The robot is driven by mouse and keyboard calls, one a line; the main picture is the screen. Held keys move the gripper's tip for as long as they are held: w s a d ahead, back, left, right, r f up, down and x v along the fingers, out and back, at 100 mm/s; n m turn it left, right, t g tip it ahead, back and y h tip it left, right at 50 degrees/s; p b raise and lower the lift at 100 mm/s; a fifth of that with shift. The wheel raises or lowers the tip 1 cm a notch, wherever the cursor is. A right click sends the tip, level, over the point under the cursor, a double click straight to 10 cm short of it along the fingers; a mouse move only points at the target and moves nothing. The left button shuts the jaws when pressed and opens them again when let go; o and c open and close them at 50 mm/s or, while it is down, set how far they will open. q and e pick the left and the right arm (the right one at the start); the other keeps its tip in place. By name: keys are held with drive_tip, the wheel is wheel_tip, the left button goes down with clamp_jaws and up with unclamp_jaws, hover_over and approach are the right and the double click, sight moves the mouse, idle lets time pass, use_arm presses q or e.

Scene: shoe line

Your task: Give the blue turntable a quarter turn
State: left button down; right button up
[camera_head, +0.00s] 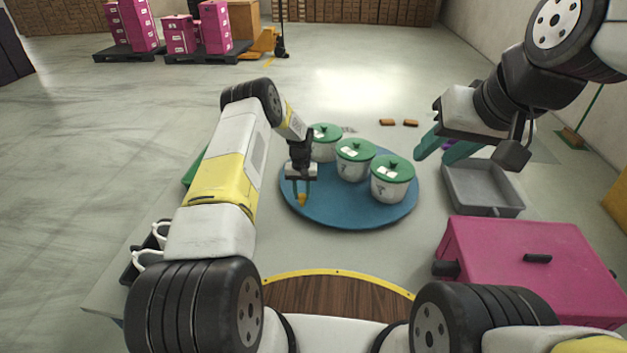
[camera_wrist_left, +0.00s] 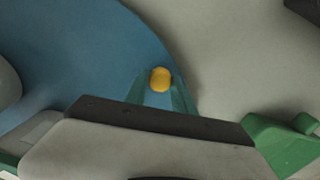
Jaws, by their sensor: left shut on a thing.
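The blue turntable (camera_head: 330,212) lies flat on the table and carries white pots with green lids: one at the back (camera_head: 325,150), one in the middle (camera_head: 355,172) and one at the right (camera_head: 391,193). A small yellow knob (camera_head: 302,199) stands near its left front edge; it also shows in the left wrist view (camera_wrist_left: 160,79). My left gripper (camera_head: 302,190) points down and is shut on the knob, with its teal fingers on both sides. My right gripper (camera_head: 437,150) is raised at the right, apart from the turntable, with its teal fingers spread and nothing seen between them.
A grey tray (camera_head: 483,188) and a pink box (camera_head: 528,262) with dark handles stand right of the turntable. White mugs (camera_head: 150,258) sit in a dark holder at the left edge, partly behind my left arm. Two small brown blocks (camera_head: 388,122) lie behind the turntable.

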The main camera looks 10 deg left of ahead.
sight(291, 192)
use_arm(q)
drive_tip(key=shift+m, duration=0.9)
drive_tip(key=w+a, duration=0.3)
drive_tip(key=shift+w+a, duration=0.15)
drive_tip(key=shift+w+a+m, duration=0.5)
drive_tip(key=shift+w+a, duration=0.15)
drive_tip(key=shift+w, duration=0.3)
drive_tip(key=shift+w+a+m, duration=0.5)
drive_tip(key=shift+w+a, duration=0.1)
drive_tip(key=shift+w, duration=0.3)
drive_tip(key=shift+r, duration=0.1)
drive_tip(key=c, duration=1.1)
unclamp_jaws()
drive_tip(key=shift+o, duration=0.2)
wheel_tip(291, 192, up, 8)
